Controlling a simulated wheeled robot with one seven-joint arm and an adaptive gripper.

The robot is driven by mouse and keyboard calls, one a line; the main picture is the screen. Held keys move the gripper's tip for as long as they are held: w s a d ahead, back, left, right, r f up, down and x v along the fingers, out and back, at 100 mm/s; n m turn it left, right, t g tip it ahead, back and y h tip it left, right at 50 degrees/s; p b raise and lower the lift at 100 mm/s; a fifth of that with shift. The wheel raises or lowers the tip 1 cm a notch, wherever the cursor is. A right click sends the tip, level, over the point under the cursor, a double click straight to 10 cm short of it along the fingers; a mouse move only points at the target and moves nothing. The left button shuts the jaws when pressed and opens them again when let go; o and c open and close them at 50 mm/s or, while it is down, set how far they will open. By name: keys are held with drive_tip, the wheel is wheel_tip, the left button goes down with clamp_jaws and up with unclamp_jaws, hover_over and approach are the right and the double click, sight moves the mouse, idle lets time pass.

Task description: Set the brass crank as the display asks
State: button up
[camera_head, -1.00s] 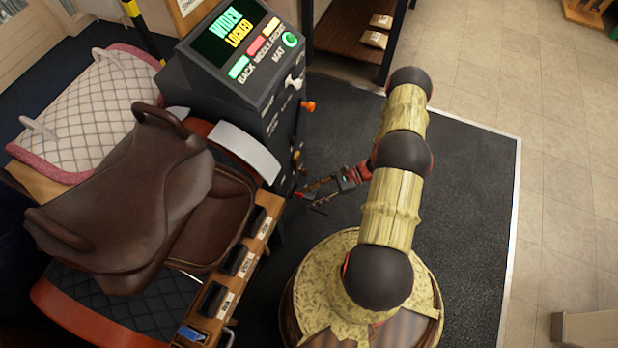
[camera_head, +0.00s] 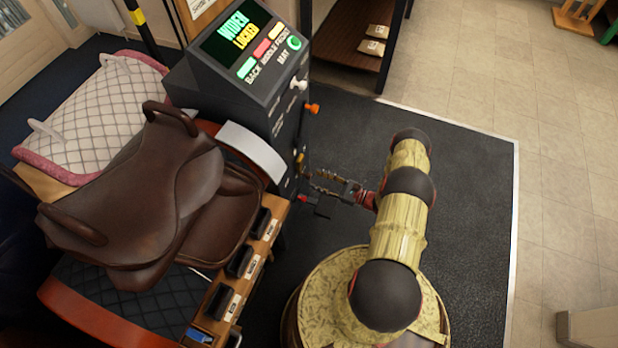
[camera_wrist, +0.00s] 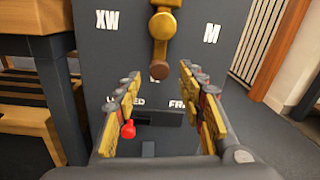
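The brass crank (camera_wrist: 161,38) is at the top centre of the wrist view, on the dark side panel of the console. Its rounded arm hangs nearly straight down, between the white marks XW and M. In the head view the crank (camera_head: 299,159) is a small brass spot on the console's side. The display (camera_head: 238,30) shows green text that looks like "WIDER", blurred, above yellow "LOCKED". My gripper (camera_wrist: 160,108) is open and empty. Its fingers are below the crank, apart from it, one on each side. In the head view my gripper (camera_head: 318,180) is beside the panel.
A red-knobbed lever (camera_wrist: 128,130) sits low on the panel, near partly hidden words resembling LOCKED and FREE. An orange knob (camera_head: 312,108) and a white knob (camera_head: 298,83) stick out above. A brown saddle (camera_head: 140,195) stands left. The dark mat (camera_head: 460,200) is clear on the right.

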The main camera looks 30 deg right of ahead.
sight(309, 176)
drive_tip(key=shift+b+x, duration=0.6)
drive_tip(key=shift+x, duration=2)
drive_tip(key=c, duration=0.3)
clamp_jaws()
